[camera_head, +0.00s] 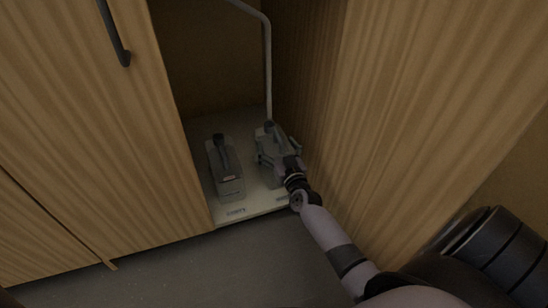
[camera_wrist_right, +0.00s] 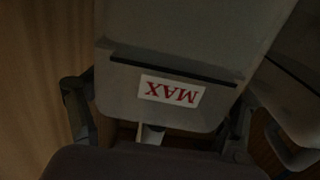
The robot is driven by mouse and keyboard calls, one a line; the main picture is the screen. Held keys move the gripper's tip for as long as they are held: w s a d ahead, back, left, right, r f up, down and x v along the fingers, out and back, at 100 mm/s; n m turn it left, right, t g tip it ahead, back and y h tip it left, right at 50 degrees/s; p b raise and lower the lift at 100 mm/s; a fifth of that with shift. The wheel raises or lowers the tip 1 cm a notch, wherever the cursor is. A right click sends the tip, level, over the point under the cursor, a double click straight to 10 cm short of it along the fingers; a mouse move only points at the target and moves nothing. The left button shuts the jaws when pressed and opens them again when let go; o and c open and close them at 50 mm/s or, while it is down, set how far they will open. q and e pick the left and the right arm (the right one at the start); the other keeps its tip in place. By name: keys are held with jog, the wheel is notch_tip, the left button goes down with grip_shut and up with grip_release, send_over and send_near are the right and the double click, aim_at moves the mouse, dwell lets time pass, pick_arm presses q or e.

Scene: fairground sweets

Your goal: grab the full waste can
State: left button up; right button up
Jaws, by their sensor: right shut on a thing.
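Two grey cans stand side by side inside the open cabinet. The right can (camera_head: 268,150) has my right gripper (camera_head: 281,161) on it, with the arm reaching in from the lower right. In the right wrist view this can (camera_wrist_right: 185,45) fills the middle and bears a white label with red letters reading MAX, upside down. The fingers of my right gripper (camera_wrist_right: 160,120) are at both sides of it, shut on it. The left can (camera_head: 228,170) has a dark handle on top and stands apart, untouched. My left gripper is not in view.
The cans stand on a pale base board (camera_head: 250,205) with small labels at its front edge. A grey pipe (camera_head: 267,70) comes down behind the right can. A wooden door (camera_head: 90,120) is at left, and a wooden panel (camera_head: 400,90) is close at right.

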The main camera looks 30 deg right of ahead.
jog(key=c, duration=0.7)
jog(key=shift+w+r, duration=0.1)
jog(key=shift+r, duration=0.2)
